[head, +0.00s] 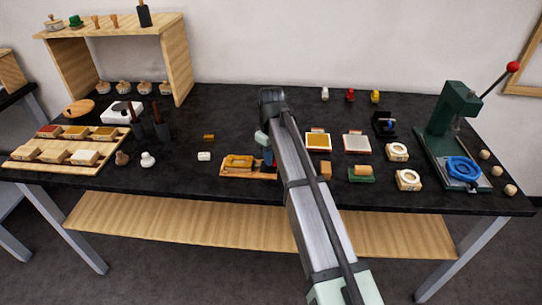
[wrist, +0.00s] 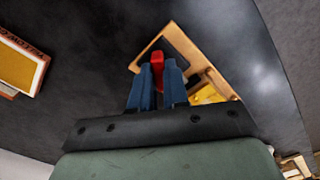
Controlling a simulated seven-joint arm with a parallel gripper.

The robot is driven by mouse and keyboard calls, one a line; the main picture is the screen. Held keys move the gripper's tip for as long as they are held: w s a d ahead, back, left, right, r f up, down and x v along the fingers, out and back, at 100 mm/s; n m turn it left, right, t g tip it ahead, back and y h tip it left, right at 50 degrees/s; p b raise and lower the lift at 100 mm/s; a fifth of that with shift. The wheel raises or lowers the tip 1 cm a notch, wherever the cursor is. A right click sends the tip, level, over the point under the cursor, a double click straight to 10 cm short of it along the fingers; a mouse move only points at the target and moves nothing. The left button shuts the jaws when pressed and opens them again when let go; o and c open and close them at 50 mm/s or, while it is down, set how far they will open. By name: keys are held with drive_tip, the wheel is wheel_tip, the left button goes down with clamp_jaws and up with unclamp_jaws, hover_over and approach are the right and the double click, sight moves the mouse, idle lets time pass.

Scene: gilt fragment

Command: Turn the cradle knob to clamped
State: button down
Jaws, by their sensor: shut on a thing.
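The cradle (head: 235,174) is a low wooden tray on the black table, with a yellow-brown piece (head: 238,162) in it. It also shows in the wrist view, where its wooden edge (wrist: 205,68) lies beyond my fingers, around a dark area. My gripper (wrist: 157,72) has blue fingers shut on a red knob (wrist: 157,62) at the cradle. In the head view my arm and gripper (head: 268,157) cover the cradle's right end. The knob's setting and any marking for clamped cannot be read.
An orange-filled framed pad (head: 318,141) and a grey pad (head: 356,144) lie to the right. A green press (head: 447,120) stands at the far right. A wooden tray of blocks (head: 30,160) is at the left.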

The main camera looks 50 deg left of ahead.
drive_tip(key=n, duration=0.7)
idle(0.6)
drive_tip(key=c, duration=1.1)
unclamp_jaws()
drive_tip(key=shift+r, duration=0.1)
wheel_tip(320, 180, up, 14)
drive_tip(key=shift+f, duration=0.15)
drive_tip(key=shift+w, duration=0.1)
